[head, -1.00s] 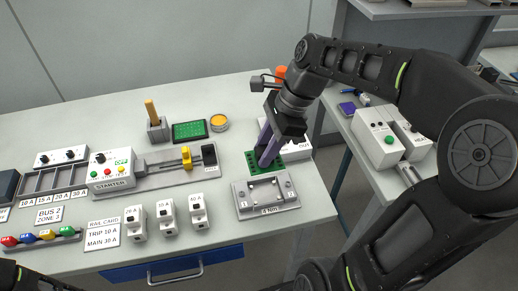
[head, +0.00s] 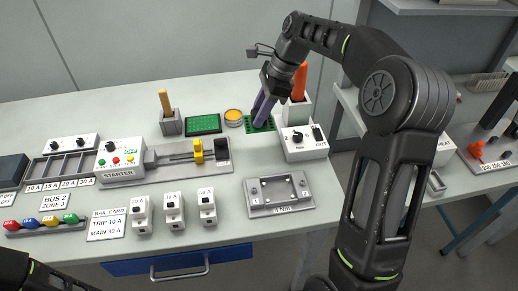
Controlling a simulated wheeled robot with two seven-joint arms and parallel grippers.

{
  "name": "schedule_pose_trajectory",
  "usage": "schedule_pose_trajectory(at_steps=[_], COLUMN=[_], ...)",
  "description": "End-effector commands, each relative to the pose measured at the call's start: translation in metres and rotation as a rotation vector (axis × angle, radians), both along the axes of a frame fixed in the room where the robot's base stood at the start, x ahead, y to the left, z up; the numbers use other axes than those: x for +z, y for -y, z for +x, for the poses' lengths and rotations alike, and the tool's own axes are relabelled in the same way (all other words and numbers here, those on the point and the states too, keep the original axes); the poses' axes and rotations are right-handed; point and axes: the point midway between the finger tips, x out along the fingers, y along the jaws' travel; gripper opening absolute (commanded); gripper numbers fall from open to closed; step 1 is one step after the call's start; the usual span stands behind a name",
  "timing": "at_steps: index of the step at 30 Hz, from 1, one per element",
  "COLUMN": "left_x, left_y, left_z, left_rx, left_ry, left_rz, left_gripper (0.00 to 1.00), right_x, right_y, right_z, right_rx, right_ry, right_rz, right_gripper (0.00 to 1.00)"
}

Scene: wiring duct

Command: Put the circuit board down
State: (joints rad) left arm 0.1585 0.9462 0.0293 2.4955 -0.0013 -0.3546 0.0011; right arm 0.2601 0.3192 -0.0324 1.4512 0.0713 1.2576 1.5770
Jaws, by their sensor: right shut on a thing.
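A small green circuit board (head: 258,124) is between the purple fingers of my right gripper (head: 262,117), which is shut on it. The fingers reach down from above and cover part of it. The board is at the back of the table, right of a yellow round tin (head: 234,117) and behind a white box with a knob (head: 303,143). I cannot tell whether it touches the tabletop. Another, darker green board (head: 203,124) lies flat left of the tin. My left gripper is out of view.
A grey fixture (head: 260,205) marked 4 Nm is empty near the front edge. A grey holder with an orange handle (head: 299,82) stands close right of my gripper. The starter unit (head: 120,162) is left. The back left tabletop is clear.

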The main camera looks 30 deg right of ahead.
Motion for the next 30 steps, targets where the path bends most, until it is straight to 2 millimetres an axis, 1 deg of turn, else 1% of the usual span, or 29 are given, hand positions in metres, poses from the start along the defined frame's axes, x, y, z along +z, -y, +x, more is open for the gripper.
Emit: schedule_pose_trajectory(at_steps=[5,8,12,15,25,28,30], left_x=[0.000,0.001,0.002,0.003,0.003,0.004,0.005], left_y=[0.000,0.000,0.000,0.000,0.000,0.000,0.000], left_z=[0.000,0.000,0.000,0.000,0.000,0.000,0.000], left_rx=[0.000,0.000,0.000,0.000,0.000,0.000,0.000], left_ry=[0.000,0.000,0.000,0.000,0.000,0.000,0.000], left_rz=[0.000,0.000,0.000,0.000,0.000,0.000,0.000], left_gripper=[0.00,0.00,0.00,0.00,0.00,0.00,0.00], right_x=[-0.003,-0.015,-0.038,-0.048,-0.051,-0.061,-0.072], right_y=[0.000,0.000,0.000,0.000,0.000,0.000,-0.001], right_z=[0.000,-0.001,-0.001,-0.001,0.000,-0.001,-0.001], right_rx=[0.000,0.001,0.000,0.000,0.001,0.001,0.001], right_ry=[0.000,-0.003,-0.004,-0.001,0.000,-0.003,-0.004], right_rz=[0.000,0.001,0.001,0.000,0.000,0.001,0.001], right_gripper=[0.00,0.00,0.00,0.00,0.00,0.00,0.00])
